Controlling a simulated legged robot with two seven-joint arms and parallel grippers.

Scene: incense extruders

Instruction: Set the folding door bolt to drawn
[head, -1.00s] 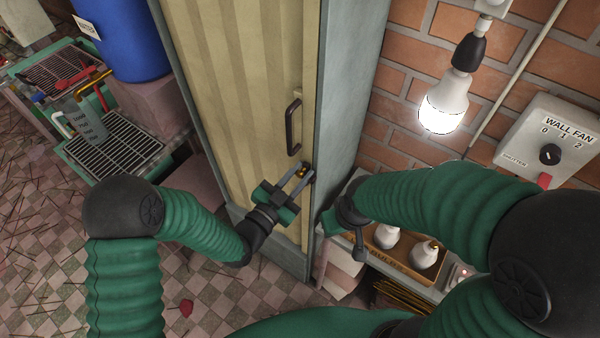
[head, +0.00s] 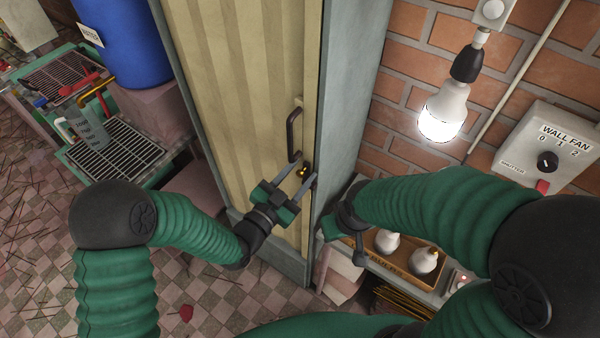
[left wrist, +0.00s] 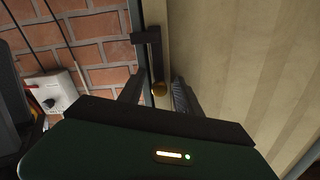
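The folding door (head: 240,90) is cream and pleated, with a dark pull handle (head: 293,132). The bolt's small brass knob (head: 303,170) sits near the door's right edge, just below the handle. My left gripper (head: 305,171) is open, with its two fingers on either side of the knob. In the left wrist view the brass knob (left wrist: 159,88) shows between the spread fingertips, at the end of a dark metal bar (left wrist: 153,52). I cannot tell whether either finger touches it. My right gripper (head: 344,240) hangs right of the door frame; its opening is unclear.
The grey door frame (head: 345,100) borders a brick wall with a lit bulb (head: 442,112) and a wall fan switch (head: 548,150). A bulb tray (head: 395,262) stands under my right arm. A blue barrel (head: 128,40) and drying racks (head: 105,145) stand at left.

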